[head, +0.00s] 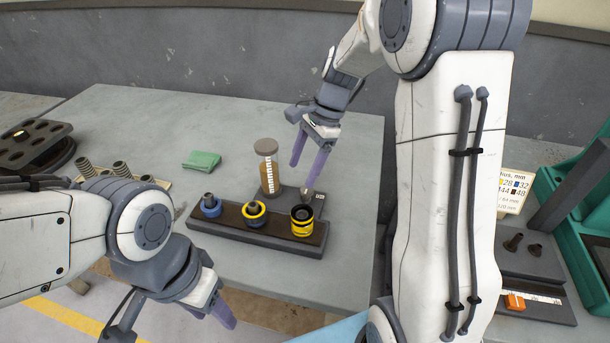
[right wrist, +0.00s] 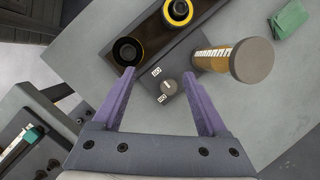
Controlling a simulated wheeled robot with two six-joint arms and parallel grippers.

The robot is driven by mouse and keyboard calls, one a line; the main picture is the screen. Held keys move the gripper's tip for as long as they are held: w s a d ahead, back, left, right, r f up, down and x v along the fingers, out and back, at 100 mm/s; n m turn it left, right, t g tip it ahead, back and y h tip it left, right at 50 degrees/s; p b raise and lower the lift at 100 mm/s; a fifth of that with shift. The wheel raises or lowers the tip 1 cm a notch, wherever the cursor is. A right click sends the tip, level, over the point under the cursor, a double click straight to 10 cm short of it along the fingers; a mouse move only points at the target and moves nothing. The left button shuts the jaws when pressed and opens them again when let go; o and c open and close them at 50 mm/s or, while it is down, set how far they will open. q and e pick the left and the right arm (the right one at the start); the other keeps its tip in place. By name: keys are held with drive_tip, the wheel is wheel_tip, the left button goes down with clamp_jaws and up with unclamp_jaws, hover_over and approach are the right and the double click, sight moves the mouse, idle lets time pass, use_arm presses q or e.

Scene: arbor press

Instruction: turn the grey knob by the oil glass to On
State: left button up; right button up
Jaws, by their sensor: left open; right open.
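The oil glass (head: 268,172), a clear cylinder of amber oil with a white scale and grey cap, stands behind the dark rack. The grey knob (right wrist: 168,87) is on a dark plate beside it, with small white labels too small to read surely. My right gripper (head: 304,167) is open above the plate. In the right wrist view its purple fingers (right wrist: 158,73) appear either side of the knob, with no clear contact. My left gripper (head: 222,312) is open and empty at the lower left.
The rack (head: 270,240) in front holds a blue-ringed, a yellow-ringed and a yellow-and-black part. A teal machine (head: 590,215) stands right. The table's back is clear.

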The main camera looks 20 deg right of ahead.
sight(307, 195)
drive_tip(key=w+d+f+m, duration=0.1)
drive_tip(key=w+d+m, duration=0.2)
drive_tip(key=d+m, duration=0.3)
drive_tip(key=shift+n+t+y, duration=0.3)
drive_tip(key=shift+n+t, duration=0.1)
drive_tip(key=shift+n, duration=0.2)
drive_tip(key=x, duration=1)
drive_tip(key=shift+d+f+p, duration=0.25)
drive_tip(key=shift+d+p, duration=0.1)
drive_tip(key=shift+w, duration=0.1)
clamp_jaws()
